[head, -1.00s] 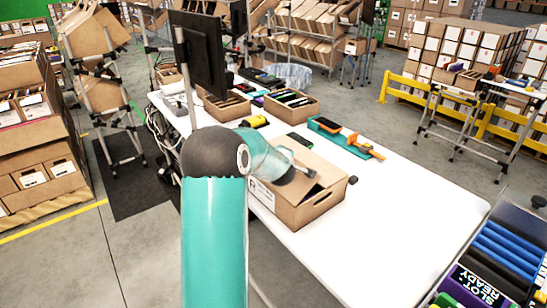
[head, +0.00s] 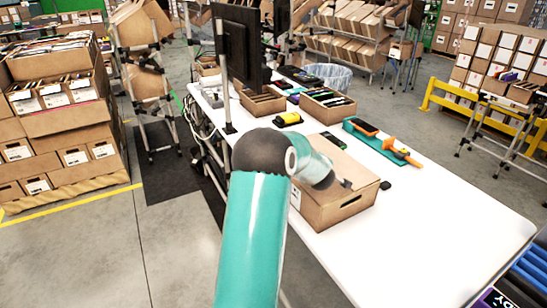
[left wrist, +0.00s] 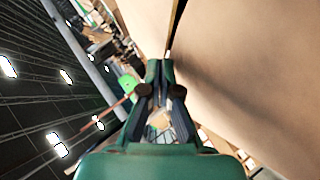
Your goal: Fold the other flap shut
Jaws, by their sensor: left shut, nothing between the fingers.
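The brown cardboard carton (head: 345,208) stands on the white table in the head view. Its top flap (head: 350,165) lies low over the opening, nearly flat. My left arm reaches over the carton, and the tip of my left gripper (head: 345,184) is at the carton's top near its front edge. In the left wrist view my left gripper (left wrist: 160,68) has its fingers together with nothing between them. A broad cardboard panel (left wrist: 250,60) fills the right side there, with a dark narrow gap beside it just beyond the fingertips. Whether the fingers touch cardboard cannot be told. My right gripper is not seen.
Behind the carton are a teal tray (head: 385,145) with an orange tool, a yellow item (head: 288,118) and open boxes of files (head: 328,105). A monitor (head: 240,45) stands at the table's left edge. The white table (head: 440,230) is clear to the right.

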